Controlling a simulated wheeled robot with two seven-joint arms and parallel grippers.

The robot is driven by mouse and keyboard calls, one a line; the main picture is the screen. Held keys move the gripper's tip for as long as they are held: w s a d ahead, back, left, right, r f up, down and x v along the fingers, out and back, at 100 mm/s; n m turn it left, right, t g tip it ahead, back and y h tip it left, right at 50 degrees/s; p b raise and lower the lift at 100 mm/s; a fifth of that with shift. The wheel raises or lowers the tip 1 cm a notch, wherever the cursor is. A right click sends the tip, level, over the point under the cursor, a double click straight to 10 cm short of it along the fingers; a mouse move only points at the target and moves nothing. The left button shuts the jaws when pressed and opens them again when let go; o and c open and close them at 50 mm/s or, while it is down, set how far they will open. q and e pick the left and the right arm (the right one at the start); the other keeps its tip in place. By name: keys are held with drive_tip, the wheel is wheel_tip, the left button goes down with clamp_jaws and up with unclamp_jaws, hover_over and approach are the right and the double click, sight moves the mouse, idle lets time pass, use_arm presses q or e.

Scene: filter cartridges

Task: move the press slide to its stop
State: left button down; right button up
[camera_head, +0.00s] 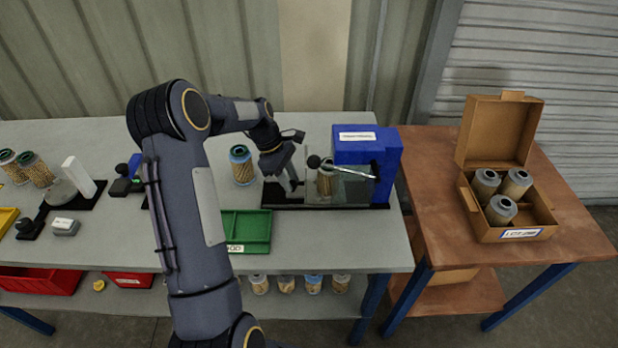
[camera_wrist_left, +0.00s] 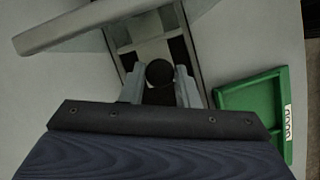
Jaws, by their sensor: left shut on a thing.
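The press (camera_head: 368,155) has a blue housing with a white label, a long black base and a bright lever with a black knob. A filter cartridge (camera_head: 324,184) stands in it behind a clear guard. My left gripper (camera_head: 293,185) is at the left end of the base. In the left wrist view, its fingers (camera_wrist_left: 160,88) are shut on a round black knob (camera_wrist_left: 160,72), which appears to be the handle of the press slide. The slide itself is mostly hidden. My right gripper is in neither view.
A blue-topped cartridge (camera_head: 241,166) stands left of the press. A green tray (camera_head: 246,228) lies in front and also shows in the wrist view (camera_wrist_left: 250,98). An open carton (camera_head: 509,232) with cartridges stands on the brown table at right.

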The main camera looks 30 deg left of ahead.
use_arm(q)
drive_tip(key=s+a, duration=0.1)
drive_tip(key=a, duration=0.1)
drive_tip(key=s+a, duration=0.1)
drive_tip(key=a, duration=0.1)
drive_tip(key=s+a, duration=0.1)
drive_tip(key=a, duration=0.1)
drive_tip(key=shift+s+a, duration=0.1)
drive_tip(key=shift+s, duration=0.2)
drive_tip(key=c, duration=1.1)
unclamp_jaws()
drive_tip(key=shift+s+a, duration=0.1)
drive_tip(key=v, duration=0.7)
drive_tip(key=shift+r+b, duration=0.3)
drive_tip(key=shift+r, duration=0.15)
